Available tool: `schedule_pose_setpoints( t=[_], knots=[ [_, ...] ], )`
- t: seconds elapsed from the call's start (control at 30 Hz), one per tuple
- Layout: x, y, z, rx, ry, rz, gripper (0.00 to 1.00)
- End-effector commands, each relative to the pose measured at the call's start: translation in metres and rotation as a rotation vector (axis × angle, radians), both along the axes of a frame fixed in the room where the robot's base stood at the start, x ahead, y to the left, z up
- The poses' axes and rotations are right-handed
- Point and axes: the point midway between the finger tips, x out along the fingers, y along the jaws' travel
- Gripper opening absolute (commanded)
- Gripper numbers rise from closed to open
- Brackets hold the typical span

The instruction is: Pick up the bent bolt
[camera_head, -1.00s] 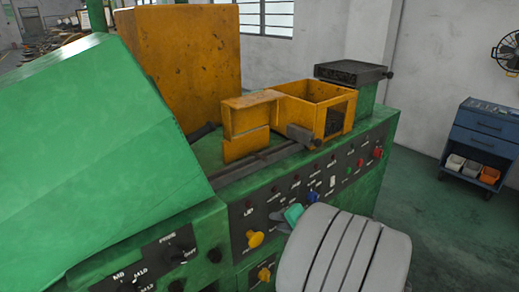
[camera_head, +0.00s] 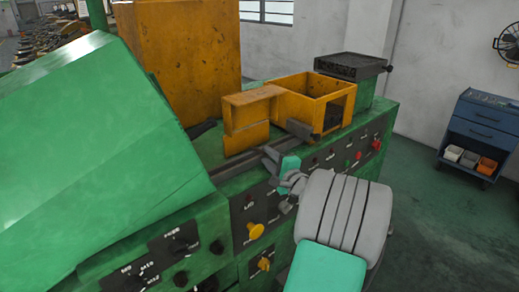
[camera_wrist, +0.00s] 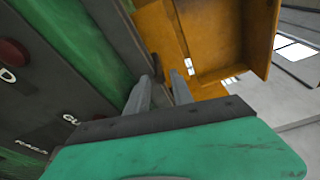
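In the wrist view, a small dark brown piece (camera_wrist: 157,67), apparently the bent bolt, shows just beyond and between my fingertips, at the edge of the machine's dark rail. Its full shape is hard to make out, and I cannot tell whether a finger touches it. My gripper (camera_wrist: 162,77) has its two grey fingers apart, with nothing visibly held. In the head view, my gripper (camera_head: 268,156) reaches over the front edge of the green machine, near the rail below the orange box. I cannot make out the bolt there.
The orange open box (camera_head: 312,100) and orange block (camera_head: 246,121) stand just behind the rail. A control panel (camera_head: 345,152) with knobs and buttons runs along the machine's front. A large green sloped cover (camera_head: 100,150) fills the left. A blue cabinet (camera_head: 484,132) stands at the right.

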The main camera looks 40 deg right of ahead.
Motion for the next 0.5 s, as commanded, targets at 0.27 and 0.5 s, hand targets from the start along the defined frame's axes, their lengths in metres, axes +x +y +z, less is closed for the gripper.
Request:
schedule_pose_setpoints(
  t=[0.27, 0.5],
  knots=[
    [-0.0004, 0.0, -0.0003, 0.0, 0.0, 0.0, 0.1],
    [-0.0006, 0.0, -0.0003, -0.001, 0.001, 0.0, 0.0]
  ],
)
